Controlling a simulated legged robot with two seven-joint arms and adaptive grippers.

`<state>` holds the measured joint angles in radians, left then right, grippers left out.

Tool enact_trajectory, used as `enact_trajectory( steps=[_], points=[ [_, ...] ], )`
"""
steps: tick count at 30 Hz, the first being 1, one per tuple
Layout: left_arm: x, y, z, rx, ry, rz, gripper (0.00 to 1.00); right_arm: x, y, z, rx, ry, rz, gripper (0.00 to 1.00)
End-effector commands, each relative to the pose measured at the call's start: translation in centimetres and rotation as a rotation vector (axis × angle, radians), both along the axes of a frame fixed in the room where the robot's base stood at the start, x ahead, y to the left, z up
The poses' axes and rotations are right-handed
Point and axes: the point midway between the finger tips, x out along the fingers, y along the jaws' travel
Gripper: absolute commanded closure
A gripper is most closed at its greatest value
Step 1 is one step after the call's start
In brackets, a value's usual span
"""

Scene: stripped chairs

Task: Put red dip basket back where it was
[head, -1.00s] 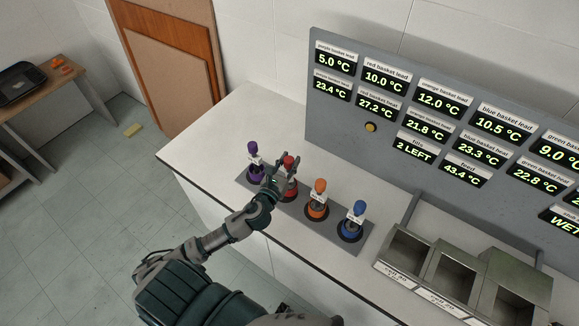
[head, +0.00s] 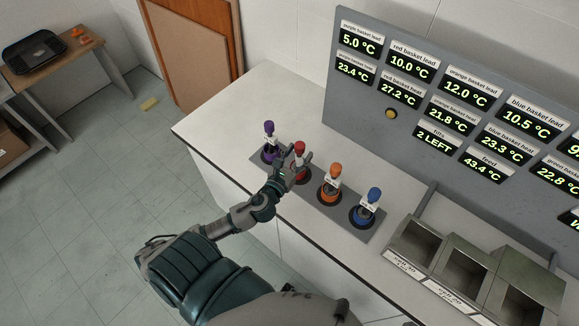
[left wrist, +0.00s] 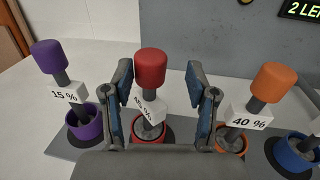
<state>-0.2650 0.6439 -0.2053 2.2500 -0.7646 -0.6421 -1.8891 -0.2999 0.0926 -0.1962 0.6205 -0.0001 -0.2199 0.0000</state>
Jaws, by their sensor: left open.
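The red dip basket (head: 299,150) stands upright on the grey strip (head: 342,226) on the counter, between the purple basket (head: 269,140) and the orange basket (head: 332,180). My left gripper (head: 290,165) is open. In the left wrist view its fingers (left wrist: 165,98) stand on either side of the red basket's stem, apart from the knob. My right gripper is not in view.
A blue basket (head: 368,203) stands at the strip's right end. Metal wells (head: 416,243) stand further right. A grey panel with temperature displays (head: 428,85) rises behind. A side table (head: 70,60) with a black tray is at far left. The counter's left end is clear.

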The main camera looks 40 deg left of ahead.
Motion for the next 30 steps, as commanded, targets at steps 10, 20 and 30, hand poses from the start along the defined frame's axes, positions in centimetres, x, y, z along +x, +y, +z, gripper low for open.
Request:
enact_trajectory(
  steps=[10, 20, 30],
  points=[
    [-7.1, -0.6, -0.3, 0.0, 0.003, 0.001, 0.42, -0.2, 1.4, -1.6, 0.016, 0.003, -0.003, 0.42],
    [-8.4, -1.0, 0.1, 0.003, -0.001, 0.001, 0.42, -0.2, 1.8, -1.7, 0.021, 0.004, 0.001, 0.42],
    [-8.4, -0.6, -0.1, 0.0, 0.0, 0.002, 0.42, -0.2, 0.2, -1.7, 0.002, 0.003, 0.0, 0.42]
  ],
)
